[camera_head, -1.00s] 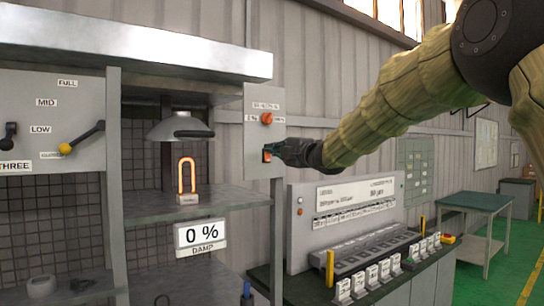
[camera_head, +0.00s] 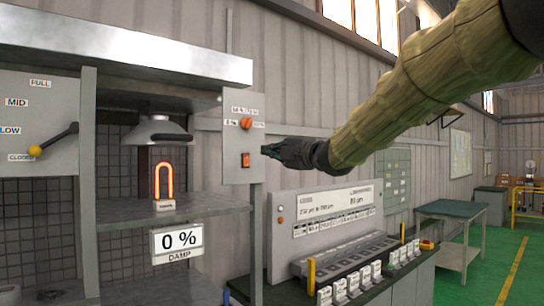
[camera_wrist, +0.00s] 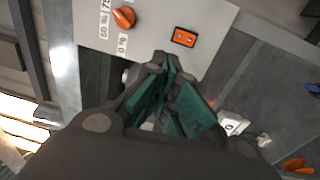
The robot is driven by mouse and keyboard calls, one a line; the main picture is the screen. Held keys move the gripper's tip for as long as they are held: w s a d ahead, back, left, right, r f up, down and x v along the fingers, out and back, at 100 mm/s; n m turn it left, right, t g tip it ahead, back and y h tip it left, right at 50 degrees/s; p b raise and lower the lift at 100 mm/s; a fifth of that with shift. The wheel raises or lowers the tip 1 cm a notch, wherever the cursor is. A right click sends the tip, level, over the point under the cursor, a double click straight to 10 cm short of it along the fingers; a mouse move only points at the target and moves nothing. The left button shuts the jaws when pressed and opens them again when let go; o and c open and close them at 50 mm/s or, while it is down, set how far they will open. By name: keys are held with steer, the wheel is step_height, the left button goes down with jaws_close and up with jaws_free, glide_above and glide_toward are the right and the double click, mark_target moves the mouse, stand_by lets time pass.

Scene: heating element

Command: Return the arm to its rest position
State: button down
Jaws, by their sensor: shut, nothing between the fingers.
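My gripper (camera_head: 268,150) is shut and empty in the head view, just right of the grey switch panel and apart from its orange rocker switch (camera_head: 246,160). In the wrist view the closed fingers (camera_wrist: 165,75) point toward the panel, with the rocker switch (camera_wrist: 184,37) beyond them to the right. An orange knob (camera_head: 246,123) sits above the switch on the panel; it also shows in the wrist view (camera_wrist: 123,18). My arm, in a yellow-green sleeve, reaches in from the upper right. The heating element (camera_head: 164,182) glows orange on the shelf under a metal hood (camera_head: 158,131).
A lever with a yellow knob (camera_head: 36,151) is at the left. A grey console (camera_head: 325,215) stands below my arm on a bench with several small labelled blocks. A green-topped table (camera_head: 452,208) and open floor lie right.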

steer(key=shift+f, duration=0.1)
steer(key=d+f+m+g+h, duration=0.1)
steer(key=d+f+m+h, duration=0.35)
steer(key=f, duration=1.85)
steer(key=d+f+m+g, duration=0.15)
steer(key=f+m, duration=0.55)
steer(key=f, duration=1.6)
steer(key=s+d+f+m+g+h, duration=0.15)
steer(key=s+f, duration=0.25)
steer(key=f, duration=0.4)
steer(key=s+d+f+m+g+h, duration=0.15)
steer(key=s+f, duration=0.25)
steer(key=f, duration=0.5)
steer(key=s+d+f+m+g+h, duration=0.1)
steer(key=s+d+f+m+g, duration=0.15)
steer(key=s+f, duration=0.95)
steer(key=s+d+f+m+g+h, duration=0.15)
steer(key=s+f+m, duration=0.25)
steer(key=s+f, duration=0.75)
steer(key=s+d+f+m+g, duration=0.1)
steer(key=s+f, duration=0.1)
steer(key=s, duration=0.7)
steer(key=s+d+f+m+g+h, duration=0.1)
steer(key=s+d+f+m+g, duration=0.1)
steer(key=s, duration=0.7)
steer(key=s+d+f+m+g, duration=0.2)
steer(key=s+f, duration=0.1)
steer(key=s, duration=0.7)
steer(key=shift+f+h, duration=0.25)
steer(key=shift+h, duration=0.05)
